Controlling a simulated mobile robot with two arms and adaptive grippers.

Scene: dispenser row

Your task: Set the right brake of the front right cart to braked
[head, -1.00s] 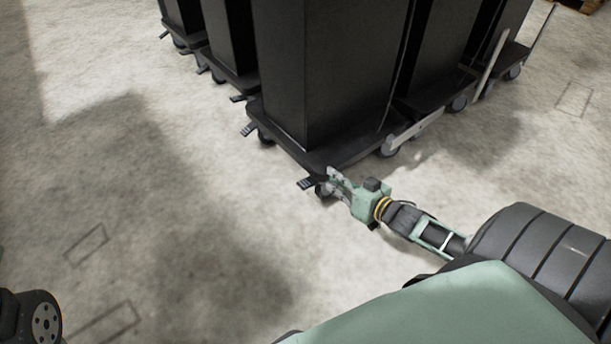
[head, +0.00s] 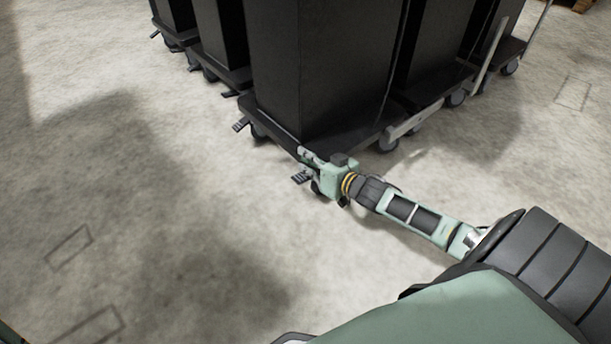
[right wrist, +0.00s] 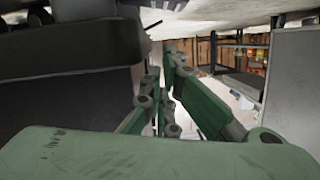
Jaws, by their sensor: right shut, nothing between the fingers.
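The front right cart (head: 352,148) is the nearest one, a dark flat platform under a tall black box. Its right brake (head: 301,177) is a small dark ribbed pedal at the near corner, beside a caster. The other pedal (head: 240,125) sticks out at the left corner. I cannot tell the right pedal's tilt clearly. My right gripper (head: 306,157) is shut and empty, with its fingers just above and beside the right pedal; contact cannot be made out. In the right wrist view the fingers (right wrist: 163,88) point forward, beside the dark cart (right wrist: 65,65). My left gripper is out of view.
More carts with black boxes stand close behind (head: 222,74) and to the right (head: 437,92). The concrete floor (head: 130,200) at left is free. Shelving (right wrist: 240,60) shows in the wrist view.

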